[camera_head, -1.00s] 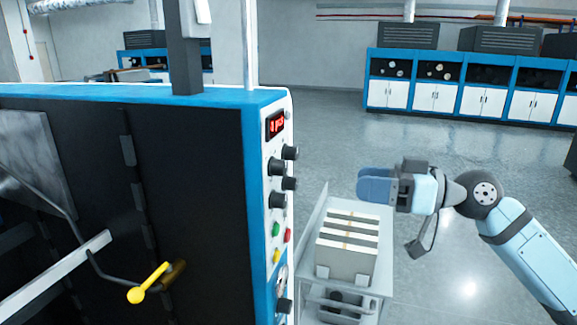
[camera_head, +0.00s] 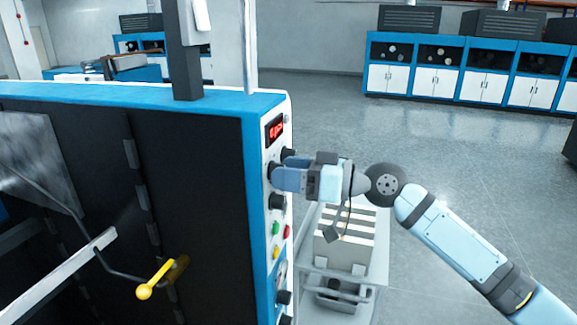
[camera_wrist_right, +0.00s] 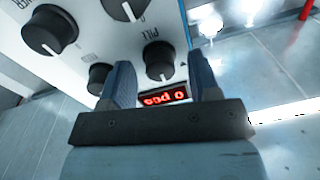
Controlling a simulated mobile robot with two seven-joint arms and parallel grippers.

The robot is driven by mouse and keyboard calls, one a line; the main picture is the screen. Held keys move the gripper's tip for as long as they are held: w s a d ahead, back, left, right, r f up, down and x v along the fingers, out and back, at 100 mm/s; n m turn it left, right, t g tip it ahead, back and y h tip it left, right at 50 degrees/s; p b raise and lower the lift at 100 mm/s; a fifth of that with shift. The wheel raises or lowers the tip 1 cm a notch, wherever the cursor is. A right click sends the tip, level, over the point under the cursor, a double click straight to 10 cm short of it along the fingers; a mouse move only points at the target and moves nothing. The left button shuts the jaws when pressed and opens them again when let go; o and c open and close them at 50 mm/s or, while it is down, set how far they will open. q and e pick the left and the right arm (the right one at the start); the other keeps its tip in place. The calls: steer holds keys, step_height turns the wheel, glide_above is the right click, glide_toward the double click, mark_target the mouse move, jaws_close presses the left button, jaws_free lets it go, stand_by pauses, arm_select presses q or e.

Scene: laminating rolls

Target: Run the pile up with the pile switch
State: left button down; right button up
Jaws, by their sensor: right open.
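The pile switch is a round black knob (camera_wrist_right: 159,60) with a white pointer line and a partly readable "PILE" label on the white control panel (camera_head: 269,228). In the wrist view it shows between and just beyond the fingertips of my right gripper (camera_wrist_right: 162,80). That gripper is open, its blue fingers parted to either side of the knob, with no clear contact. In the head view my right gripper (camera_head: 280,172) is at the panel's upper knobs and hides some of them. The red display (camera_head: 274,131) sits above; its digits are unclear. My left gripper is out of view.
Other black knobs (camera_wrist_right: 49,31) sit close by. Below are a green button (camera_head: 276,227), a red button (camera_head: 286,231) and a yellow one. A grey trolley (camera_head: 362,282) with a stack stands right of the panel. A yellow-handled lever (camera_head: 156,280) is on the machine's dark side.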

steer(key=shift+a, duration=0.1)
steer(key=c, duration=0.9)
